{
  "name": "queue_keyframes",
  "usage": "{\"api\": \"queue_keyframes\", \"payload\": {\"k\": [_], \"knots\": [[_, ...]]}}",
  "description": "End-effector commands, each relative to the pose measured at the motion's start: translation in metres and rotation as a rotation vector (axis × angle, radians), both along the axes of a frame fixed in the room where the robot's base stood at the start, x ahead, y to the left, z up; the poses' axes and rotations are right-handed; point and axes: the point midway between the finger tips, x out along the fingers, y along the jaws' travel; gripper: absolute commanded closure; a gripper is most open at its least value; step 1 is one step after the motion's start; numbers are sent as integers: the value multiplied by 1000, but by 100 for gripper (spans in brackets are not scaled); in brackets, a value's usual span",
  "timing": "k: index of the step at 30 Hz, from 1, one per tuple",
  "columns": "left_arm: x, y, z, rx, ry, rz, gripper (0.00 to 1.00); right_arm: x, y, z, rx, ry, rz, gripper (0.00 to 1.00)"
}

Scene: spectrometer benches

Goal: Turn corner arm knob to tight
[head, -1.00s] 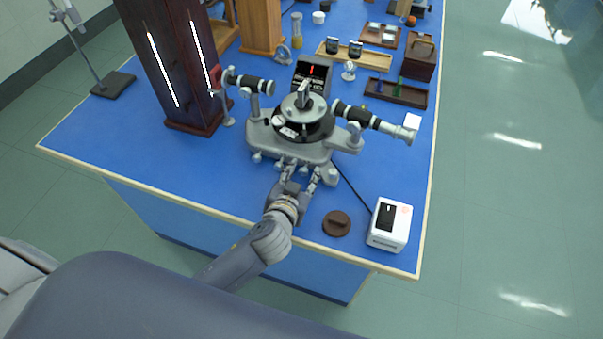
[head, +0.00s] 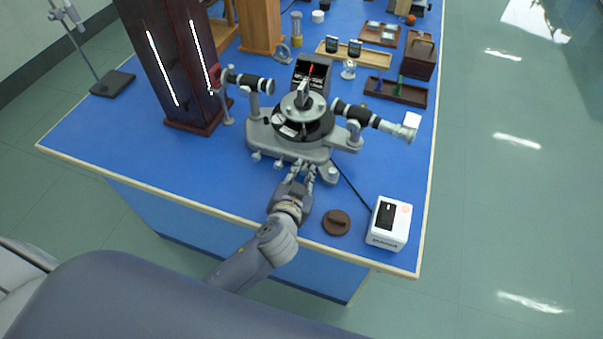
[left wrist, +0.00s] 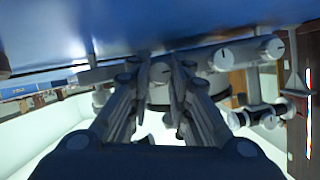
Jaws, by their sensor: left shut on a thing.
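The grey and black spectrometer (head: 290,140) stands on the blue bench. Small round knobs line its front base edge; two show at its left front (head: 279,164). My left gripper (head: 302,172) is at the front edge of the base, right of these knobs, fingers close together. In the left wrist view my left gripper (left wrist: 160,82) is shut on a round grey knob (left wrist: 160,71) with a dark line on its face. Two similar knobs (left wrist: 222,58) (left wrist: 272,48) with dark lines stand free to its right. No label shows which is the corner arm knob. My right gripper is not in view.
A brown round cap (head: 336,223) and a white box (head: 389,224) stand right of my left arm, with a black cable running to the box. A dark wooden lamp housing (head: 168,60) stands behind left. The bench's left front is clear.

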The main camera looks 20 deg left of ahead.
Motion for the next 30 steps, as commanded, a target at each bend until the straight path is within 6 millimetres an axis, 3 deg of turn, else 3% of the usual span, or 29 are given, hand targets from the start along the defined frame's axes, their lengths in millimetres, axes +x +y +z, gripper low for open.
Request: {"api": "queue_keyframes", "payload": {"k": [2, 3, 5, 18, 30], "knots": [[0, 0, 0, 1, -1, -1, 100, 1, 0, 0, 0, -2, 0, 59], [0, 0, 0, 1, -1, -1, 74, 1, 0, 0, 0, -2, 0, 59], [0, 0, 0, 0, -1, 0, 61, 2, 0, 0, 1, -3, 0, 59], [-6, -1, 2, -2, 0, -1, 61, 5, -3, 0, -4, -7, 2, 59], [-75, -6, 28, -3, 3, 0, 61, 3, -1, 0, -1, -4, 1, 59]]}}
